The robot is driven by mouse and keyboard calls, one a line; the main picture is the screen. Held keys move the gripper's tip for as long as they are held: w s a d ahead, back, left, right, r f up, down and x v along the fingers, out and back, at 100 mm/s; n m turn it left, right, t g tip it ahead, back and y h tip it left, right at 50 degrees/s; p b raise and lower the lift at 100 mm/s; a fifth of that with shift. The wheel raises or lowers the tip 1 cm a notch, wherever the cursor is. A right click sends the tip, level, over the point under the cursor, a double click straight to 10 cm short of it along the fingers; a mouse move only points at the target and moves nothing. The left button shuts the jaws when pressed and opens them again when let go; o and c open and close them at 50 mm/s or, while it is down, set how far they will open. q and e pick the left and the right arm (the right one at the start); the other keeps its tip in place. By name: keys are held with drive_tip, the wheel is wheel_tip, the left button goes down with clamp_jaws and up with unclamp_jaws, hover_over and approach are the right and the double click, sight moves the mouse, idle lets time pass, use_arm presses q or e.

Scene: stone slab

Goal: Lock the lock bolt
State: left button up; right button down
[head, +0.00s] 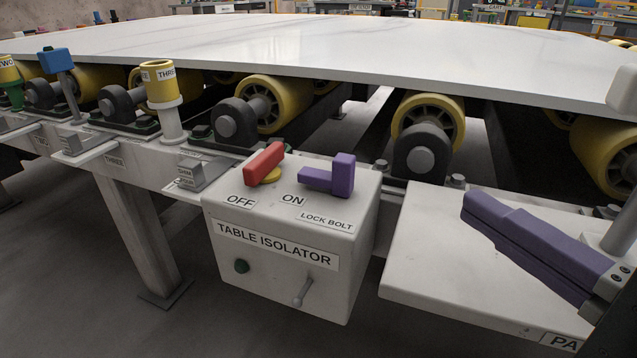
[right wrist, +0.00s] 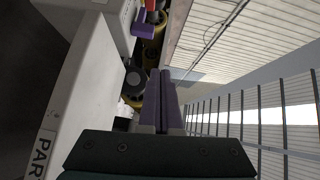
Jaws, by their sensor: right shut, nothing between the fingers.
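The purple lock bolt (head: 341,178) lies on top of the white table isolator box (head: 290,262), behind the "LOCK BOLT" label (head: 326,220). It has a flat bar pointing left and an upright block at its right end. The bar's left end is apart from the red switch handle (head: 264,162) on its yellow disc, above the OFF and ON labels. My right gripper (head: 470,207) has purple fingers shut with nothing between them. It is right of the bolt, apart from it, over the white side panel. Its fingers also show in the right wrist view (right wrist: 160,77). My left gripper is not seen.
The white side panel (head: 420,268) lies right of the box. Behind are yellow rollers (head: 262,103) and a large stone slab (head: 250,45) overhanging them. Left on the rail are a yellow cup on a post (head: 162,88) and a blue-topped lever (head: 60,62).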

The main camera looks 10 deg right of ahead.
sight(326, 172)
drive_tip(key=shift+m+t, duration=0.4)
drive_tip(key=shift+m, duration=0.3)
drive_tip(key=f+b, duration=0.1)
drive_tip(key=d+f+b, duration=0.1)
drive_tip(key=w+f, duration=0.1)
drive_tip(key=shift+d+f+b, duration=0.2)
drive_tip(key=shift+f+b, duration=0.2)
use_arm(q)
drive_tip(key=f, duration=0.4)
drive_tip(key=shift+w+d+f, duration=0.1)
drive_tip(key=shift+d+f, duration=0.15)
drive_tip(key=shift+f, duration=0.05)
use_arm(e)
drive_tip(key=shift+w, duration=0.1)
